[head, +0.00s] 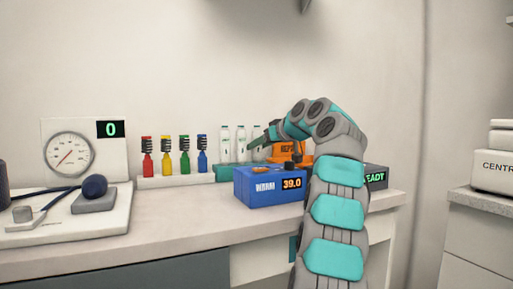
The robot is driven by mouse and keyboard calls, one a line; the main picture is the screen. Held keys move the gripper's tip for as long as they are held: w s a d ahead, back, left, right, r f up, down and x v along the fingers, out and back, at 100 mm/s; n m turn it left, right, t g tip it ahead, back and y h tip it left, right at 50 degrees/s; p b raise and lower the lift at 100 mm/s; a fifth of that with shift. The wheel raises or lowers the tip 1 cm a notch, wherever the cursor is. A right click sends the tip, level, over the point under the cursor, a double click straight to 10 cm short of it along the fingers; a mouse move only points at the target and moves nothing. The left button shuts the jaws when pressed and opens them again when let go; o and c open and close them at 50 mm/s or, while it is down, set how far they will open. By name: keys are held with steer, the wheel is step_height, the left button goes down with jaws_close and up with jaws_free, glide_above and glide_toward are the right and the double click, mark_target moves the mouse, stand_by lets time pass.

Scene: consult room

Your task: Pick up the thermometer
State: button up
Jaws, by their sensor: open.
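I cannot make out a thermometer for certain. A blue box (263,188) marked "WARM" with a 39.0 readout stands on the counter, with a small orange item (262,170) on its top that is too small to identify. My arm rises in front of the counter and hides the area right of the blue box.
A dark box (375,177) reading "EADY" is partly hidden. A gauge panel (69,155) and cuff tray (75,232) stand left. The counter front (190,220) is clear.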

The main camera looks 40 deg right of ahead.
steer(key=shift+w+f, duration=0.25)
steer(key=shift+w, duration=0.35)
steer(key=shift+c, duration=0.2)
jaws_close()
steer(key=shift+r, duration=0.15)
